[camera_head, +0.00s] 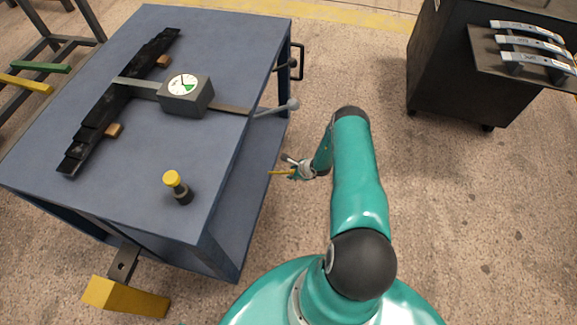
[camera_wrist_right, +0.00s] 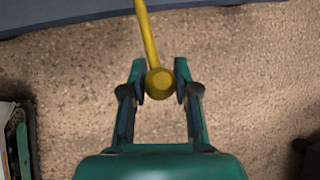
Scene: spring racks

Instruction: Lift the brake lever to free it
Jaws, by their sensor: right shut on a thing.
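The brake lever (camera_wrist_right: 149,35) is a thin yellow rod with a round yellow knob at its end. In the right wrist view it comes in from the top, and its knob sits between the two fingers. In the head view it shows small (camera_head: 279,172), pointing out from the right side of the blue bench (camera_head: 130,55). My right gripper (camera_head: 294,172) is at its outer end, shut on the knob; it also shows in the right wrist view (camera_wrist_right: 160,80). The lever's root at the bench is too small to make out. My left gripper is not in view.
On the bench are a gauge box (camera_head: 187,96), a black stepped bar (camera_head: 95,125) and a yellow-capped knob (camera_head: 177,187). A grey ball-ended handle (camera_head: 277,108) juts from its right side. A yellow block (camera_head: 125,297) sticks out in front. A dark cabinet (camera_head: 450,90) stands right, with open floor between.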

